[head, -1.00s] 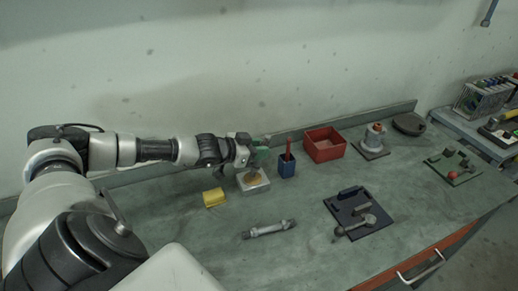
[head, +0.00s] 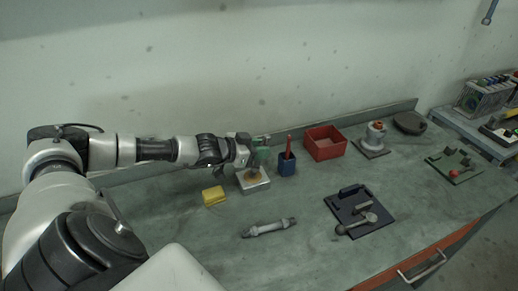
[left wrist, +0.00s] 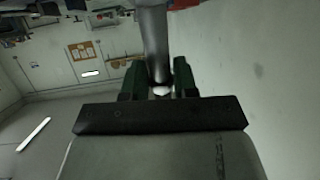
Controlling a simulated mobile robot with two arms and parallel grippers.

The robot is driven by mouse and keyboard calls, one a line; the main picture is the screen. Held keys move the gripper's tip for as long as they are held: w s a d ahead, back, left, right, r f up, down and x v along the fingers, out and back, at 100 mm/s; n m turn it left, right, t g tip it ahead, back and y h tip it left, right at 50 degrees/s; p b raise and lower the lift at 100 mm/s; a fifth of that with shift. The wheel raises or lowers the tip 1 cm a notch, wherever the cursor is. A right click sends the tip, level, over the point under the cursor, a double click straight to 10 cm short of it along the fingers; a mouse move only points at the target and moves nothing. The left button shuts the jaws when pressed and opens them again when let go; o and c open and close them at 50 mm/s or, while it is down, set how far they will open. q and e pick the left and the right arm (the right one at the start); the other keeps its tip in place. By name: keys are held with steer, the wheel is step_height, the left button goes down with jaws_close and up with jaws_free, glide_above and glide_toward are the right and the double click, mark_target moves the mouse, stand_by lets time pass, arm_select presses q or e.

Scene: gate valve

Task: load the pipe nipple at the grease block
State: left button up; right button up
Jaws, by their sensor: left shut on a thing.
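The grease block (head: 254,187) is a pale square block with a round amber patch (head: 252,174) on top, on the bench left of the blue cup. My left gripper (head: 258,158) is at this block, just above the amber patch. In the left wrist view its green fingers (left wrist: 160,84) are shut on a grey metal cylinder (left wrist: 154,40), which looks like the pipe nipple. In the head view the gripper hides most of the held piece, and I cannot tell whether it touches the grease. My right gripper is not in view.
A yellow block (head: 213,196) lies left of the grease block. The blue cup (head: 287,166) holds a red tool. A red bin (head: 324,143), a grey fitting on a plate (head: 375,138) and a dark tray (head: 344,215) stand to the right. A grey rod (head: 269,228) lies in front.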

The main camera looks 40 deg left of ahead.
arm_select(q)
steer(key=shift+f+b, duration=0.1)
steer(key=shift+b, duration=0.25)
stand_by(1.2)
steer(key=shift+r+p, duration=2.8)
steer(key=shift+r, duration=0.8)
step_height(320, 180, down, 7)
steer(key=b, duration=0.5)
steer(key=shift+f+b, duration=0.1)
steer(key=shift+b, duration=0.25)
steer(key=shift+d, duration=0.1)
